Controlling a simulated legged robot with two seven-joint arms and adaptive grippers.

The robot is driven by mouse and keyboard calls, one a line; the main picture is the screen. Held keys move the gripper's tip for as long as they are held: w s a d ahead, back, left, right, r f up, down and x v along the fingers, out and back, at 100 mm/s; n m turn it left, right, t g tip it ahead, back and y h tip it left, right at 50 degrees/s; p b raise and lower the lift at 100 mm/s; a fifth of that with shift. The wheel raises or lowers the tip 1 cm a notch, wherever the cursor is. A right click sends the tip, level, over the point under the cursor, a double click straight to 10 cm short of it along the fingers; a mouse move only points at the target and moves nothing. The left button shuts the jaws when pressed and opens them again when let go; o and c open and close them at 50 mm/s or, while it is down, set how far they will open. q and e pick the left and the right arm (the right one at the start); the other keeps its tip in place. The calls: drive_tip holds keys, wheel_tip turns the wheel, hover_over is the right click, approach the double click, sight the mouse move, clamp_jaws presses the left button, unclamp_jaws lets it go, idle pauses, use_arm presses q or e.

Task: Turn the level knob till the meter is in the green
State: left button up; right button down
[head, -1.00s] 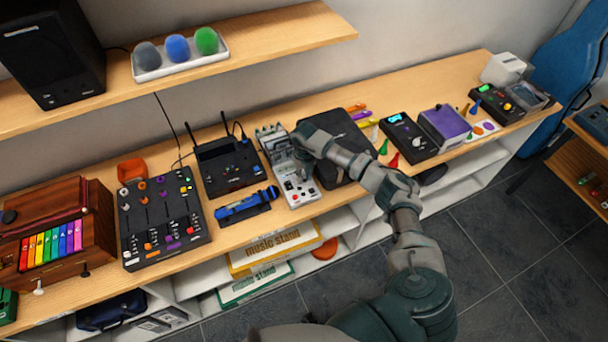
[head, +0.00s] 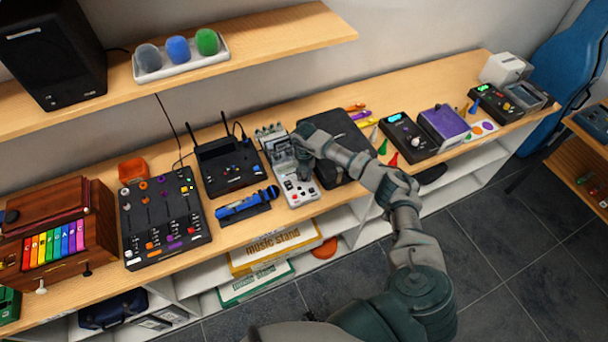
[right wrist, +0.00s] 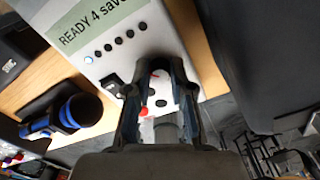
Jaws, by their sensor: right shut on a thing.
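The white device (head: 297,194) stands on the wooden shelf top, with small knobs and buttons on its lower panel. In the right wrist view the same device (right wrist: 105,80) shows a grey-green screen (right wrist: 95,25) reading "READY 4 save…", cut off at the edge, and a row of small round buttons. My right gripper (head: 300,168) is down at the device's panel. In the right wrist view its fingers (right wrist: 155,80) are closed around a knob that they mostly hide; a small red mark shows between them. I cannot make out a meter needle or green zone. My left gripper is not in view.
A blue microphone (head: 246,204) lies left of the device, beside a black receiver with antennas (head: 231,169). A black mixer (head: 165,218) stands further left. A dark flat case (head: 345,140) is close on the right, under my forearm. The shelf's front edge is near.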

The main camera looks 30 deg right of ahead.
sight(305, 176)
drive_tip(key=c, duration=1)
unclamp_jaws()
drive_tip(key=shift+r, duration=0.1)
wheel_tip(305, 176, up, 12)
drive_tip(key=shift+w+d+f, duration=0.1)
drive_tip(key=shift+d+f, duration=0.05)
